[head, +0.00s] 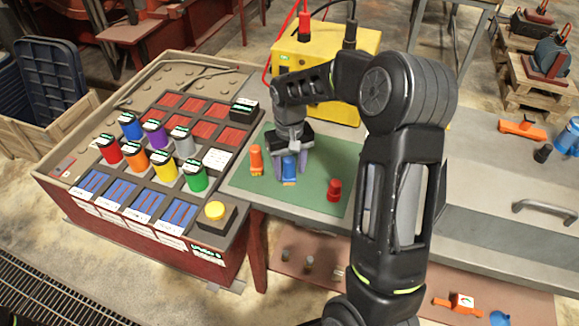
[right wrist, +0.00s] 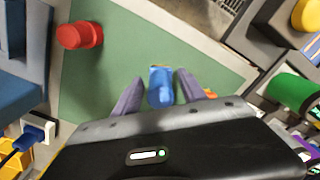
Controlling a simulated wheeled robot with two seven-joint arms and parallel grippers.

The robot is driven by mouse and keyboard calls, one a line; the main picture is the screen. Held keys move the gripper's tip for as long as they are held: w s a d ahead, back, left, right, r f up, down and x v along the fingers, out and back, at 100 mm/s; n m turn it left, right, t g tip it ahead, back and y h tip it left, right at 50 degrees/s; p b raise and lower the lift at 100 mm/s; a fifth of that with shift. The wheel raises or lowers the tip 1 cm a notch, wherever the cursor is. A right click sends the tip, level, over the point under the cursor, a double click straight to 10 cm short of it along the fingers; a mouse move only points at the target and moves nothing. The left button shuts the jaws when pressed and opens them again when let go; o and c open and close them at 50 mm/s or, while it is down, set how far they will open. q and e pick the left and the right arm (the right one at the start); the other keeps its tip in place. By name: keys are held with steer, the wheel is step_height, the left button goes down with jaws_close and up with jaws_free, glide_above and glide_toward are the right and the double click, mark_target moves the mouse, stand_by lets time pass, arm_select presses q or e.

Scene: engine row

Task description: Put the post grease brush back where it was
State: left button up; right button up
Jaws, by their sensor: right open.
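My right gripper (head: 290,166) is over the green mat (head: 240,183), fingers pointing down and open. A small blue item (head: 289,170) stands upright on the mat between the fingers. In the right wrist view the blue item (right wrist: 160,88) shows between the two fingers (right wrist: 157,92), with a gap on each side. An orange item (head: 256,160) stands to its left and a red item (head: 334,190) to its right. I cannot tell which of these is the post grease brush. My left gripper is not in view.
A crate-like bench (head: 60,195) on the left holds several coloured canisters (head: 163,160) and a yellow button (head: 215,210). A yellow charger box (head: 345,112) stands behind the mat. A grey surface (head: 480,215) with a handle lies to the right.

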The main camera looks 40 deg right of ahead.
step_height(320, 180, up, 12)
steer(key=shift+r+b, duration=0.15)
steer(key=shift+b, duration=0.45)
stand_by(0.5)
